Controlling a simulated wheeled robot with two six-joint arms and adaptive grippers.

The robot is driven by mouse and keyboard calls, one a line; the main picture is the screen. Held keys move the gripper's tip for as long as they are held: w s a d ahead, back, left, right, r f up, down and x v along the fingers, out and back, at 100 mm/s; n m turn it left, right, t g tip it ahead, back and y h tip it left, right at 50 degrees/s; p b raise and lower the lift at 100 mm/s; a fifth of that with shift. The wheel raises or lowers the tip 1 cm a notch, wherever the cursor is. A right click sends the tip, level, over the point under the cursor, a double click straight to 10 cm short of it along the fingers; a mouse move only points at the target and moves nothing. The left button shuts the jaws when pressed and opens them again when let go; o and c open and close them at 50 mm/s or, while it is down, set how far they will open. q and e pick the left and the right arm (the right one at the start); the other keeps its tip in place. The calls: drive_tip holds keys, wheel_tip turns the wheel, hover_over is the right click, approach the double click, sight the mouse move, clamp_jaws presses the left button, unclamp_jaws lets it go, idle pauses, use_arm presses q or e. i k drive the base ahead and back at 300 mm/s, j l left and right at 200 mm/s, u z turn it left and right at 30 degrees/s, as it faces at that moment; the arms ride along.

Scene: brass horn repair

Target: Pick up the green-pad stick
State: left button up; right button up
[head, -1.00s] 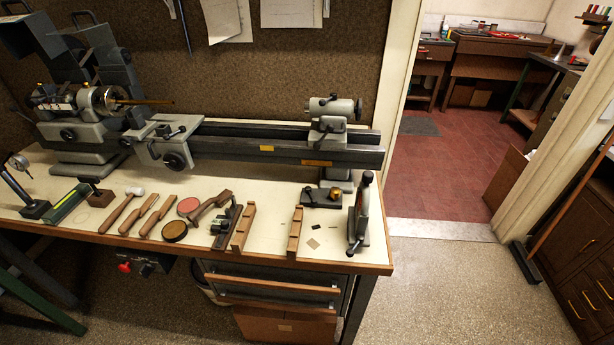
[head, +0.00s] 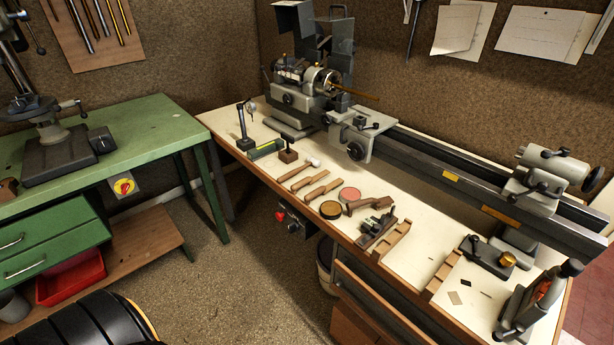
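No stick with a clearly green pad can be made out. Two flat wooden sticks, a nearer one (head: 323,189) and a farther one (head: 303,182), lie side by side near the front edge of the cream-topped bench (head: 335,240). Their pad colours are too small to tell. Neither of my grippers shows in the head view.
A grey lathe (head: 440,165) runs along the back of the bench. A green workbench (head: 120,140) stands left, with bare floor between.

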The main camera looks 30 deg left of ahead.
sight(322, 189)
drive_tip(key=u, duration=0.85)
